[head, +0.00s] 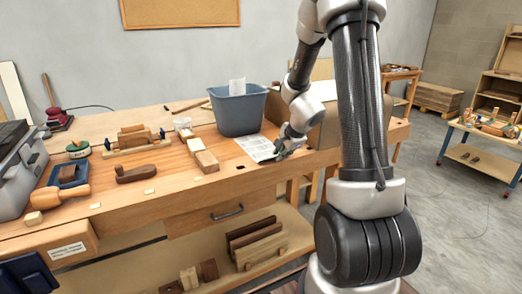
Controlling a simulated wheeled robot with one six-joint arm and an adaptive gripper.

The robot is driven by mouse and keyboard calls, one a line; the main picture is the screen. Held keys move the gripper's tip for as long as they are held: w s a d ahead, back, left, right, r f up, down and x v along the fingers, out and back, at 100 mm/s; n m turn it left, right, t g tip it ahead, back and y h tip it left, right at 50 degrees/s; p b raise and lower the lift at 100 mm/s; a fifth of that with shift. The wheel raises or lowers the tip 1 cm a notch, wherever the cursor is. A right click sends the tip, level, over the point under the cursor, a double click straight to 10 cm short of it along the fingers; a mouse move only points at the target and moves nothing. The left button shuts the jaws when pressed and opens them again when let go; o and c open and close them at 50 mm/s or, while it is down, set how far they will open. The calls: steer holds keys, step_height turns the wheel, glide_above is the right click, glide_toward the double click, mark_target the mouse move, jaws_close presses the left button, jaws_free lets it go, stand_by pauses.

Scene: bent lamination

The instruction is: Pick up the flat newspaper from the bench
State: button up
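The flat newspaper (254,147) is a pale printed sheet on the wooden bench (147,192), in front of the blue-grey bin. My gripper (281,154) is at the sheet's right edge, low over the bench top. The fingers are small and dark in this view. I cannot tell whether they are open or shut, or whether they touch the paper. The sheet looks flat on the bench. My arm comes down from the upper right and covers part of the bench's right end.
The blue-grey bin (238,112) stands just behind the newspaper. Wood blocks (206,161) lie to its left, with a dark plane (143,174) and a wooden mallet (62,195) farther left. A cardboard box (320,128) stands at right behind my gripper. Open floor lies at right.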

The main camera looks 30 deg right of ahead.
steer(key=shift+w+f, duration=0.4)
steer(key=shift+f, duration=0.1)
jaws_close()
